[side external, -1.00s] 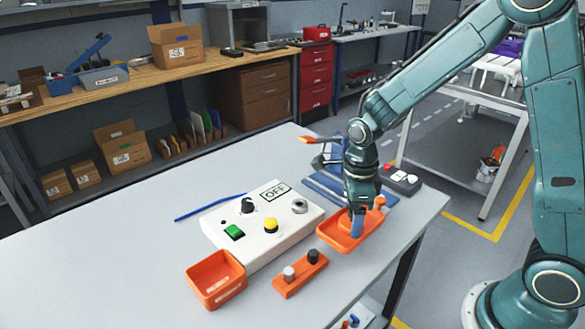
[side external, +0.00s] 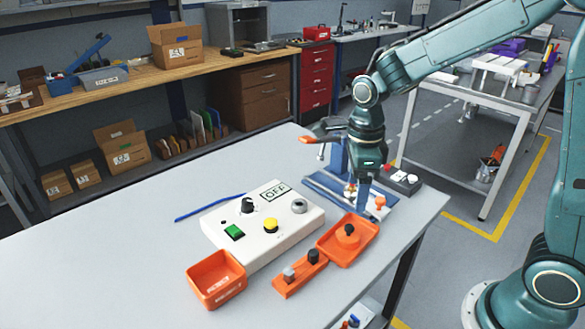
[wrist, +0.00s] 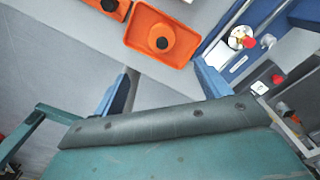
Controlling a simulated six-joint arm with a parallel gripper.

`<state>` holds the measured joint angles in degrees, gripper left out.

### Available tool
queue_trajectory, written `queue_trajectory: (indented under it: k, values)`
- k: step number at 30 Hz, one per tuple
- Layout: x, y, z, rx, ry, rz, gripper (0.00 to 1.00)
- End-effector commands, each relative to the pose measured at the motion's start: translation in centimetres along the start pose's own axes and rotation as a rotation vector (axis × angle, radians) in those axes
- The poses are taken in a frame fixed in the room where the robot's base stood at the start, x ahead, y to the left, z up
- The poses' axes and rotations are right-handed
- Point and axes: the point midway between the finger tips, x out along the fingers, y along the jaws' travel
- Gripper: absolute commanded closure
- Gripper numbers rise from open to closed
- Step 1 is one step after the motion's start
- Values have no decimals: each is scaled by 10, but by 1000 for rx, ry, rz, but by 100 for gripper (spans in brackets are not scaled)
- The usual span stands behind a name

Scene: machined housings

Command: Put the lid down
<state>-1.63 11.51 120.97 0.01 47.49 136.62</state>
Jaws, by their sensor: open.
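The lid (side external: 348,236), a round orange disc with a black knob, lies in the shallow orange tray (side external: 371,243) at the front right of the table. The wrist view shows the lid (wrist: 163,36) in the same tray (wrist: 134,38), with nothing gripping it. My gripper (side external: 362,200) is open and apart from the lid, above and behind the tray in the side view. In the wrist view, the blue fingers of my gripper (wrist: 166,82) are spread with nothing between them.
A white control box (side external: 262,222) with an OFF label, an orange bin (side external: 216,280) and an orange block with two knobs (side external: 299,273) are left of the tray. A blue fixture (side external: 322,190) stands behind. The table's left part is mostly clear.

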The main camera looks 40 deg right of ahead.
Motion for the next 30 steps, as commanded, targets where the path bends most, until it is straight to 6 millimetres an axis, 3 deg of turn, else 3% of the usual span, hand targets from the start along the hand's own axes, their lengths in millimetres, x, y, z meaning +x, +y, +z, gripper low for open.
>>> queue_trajectory:
  k: [14,20,30]
  values:
    - [-10,4,-4,-89,-14,-15,25]
    - [-31,12,-15,-309,-42,-55,25]
    - [-71,36,-43,-818,-70,-168,25]
